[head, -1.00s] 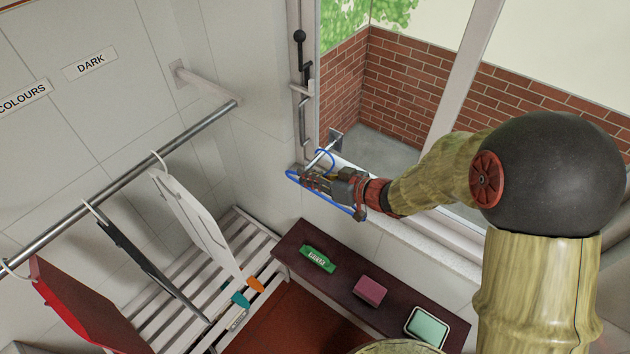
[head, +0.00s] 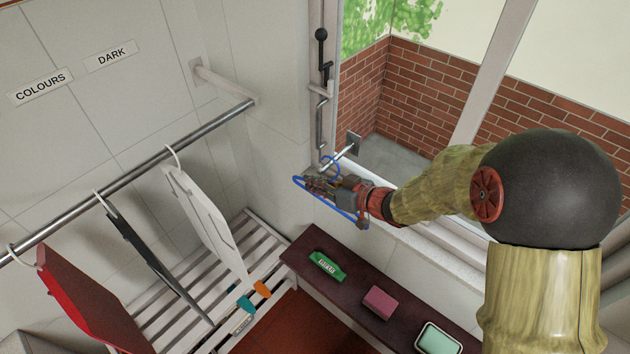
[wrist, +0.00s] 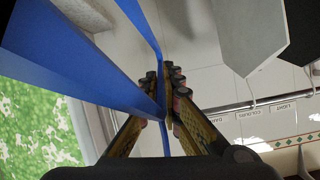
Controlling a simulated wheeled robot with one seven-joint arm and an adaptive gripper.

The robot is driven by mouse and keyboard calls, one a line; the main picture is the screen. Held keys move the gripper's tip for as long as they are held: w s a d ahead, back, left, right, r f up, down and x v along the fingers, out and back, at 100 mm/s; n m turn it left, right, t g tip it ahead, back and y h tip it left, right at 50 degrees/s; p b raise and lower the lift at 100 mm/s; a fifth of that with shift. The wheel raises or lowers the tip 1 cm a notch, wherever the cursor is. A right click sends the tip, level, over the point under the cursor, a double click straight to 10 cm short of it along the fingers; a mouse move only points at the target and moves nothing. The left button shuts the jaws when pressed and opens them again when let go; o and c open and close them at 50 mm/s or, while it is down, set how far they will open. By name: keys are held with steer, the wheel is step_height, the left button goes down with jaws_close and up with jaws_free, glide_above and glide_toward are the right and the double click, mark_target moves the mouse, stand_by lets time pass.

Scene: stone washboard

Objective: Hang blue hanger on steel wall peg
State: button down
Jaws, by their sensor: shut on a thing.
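The blue hanger (head: 343,213) is a thin triangular frame with a hook, in the middle of the head view. My gripper (head: 318,185) is shut on its frame. In the wrist view the blue hanger (wrist: 85,65) runs large across the left and passes between the closed fingers of my gripper (wrist: 166,105). The steel wall peg (head: 343,154) sticks out from a small plate beside the window, just above my gripper. The hanger's hook appears at the peg's outer part in the head view. I cannot tell whether it is over the peg or in front of it.
A steel rail (head: 140,170) on the left holds red, dark and white boards on hooks. Below are a slatted rack (head: 262,232) and a dark shelf (head: 345,295) with a green packet (head: 327,265), a pink block (head: 379,302) and a soap dish (head: 438,340). The window sill lies beside my arm.

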steer(key=shift+f, duration=0.15)
steer(key=c, duration=1.9)
jaws_free()
steer(key=v, duration=1.2)
steer(key=shift+a, duration=0.1)
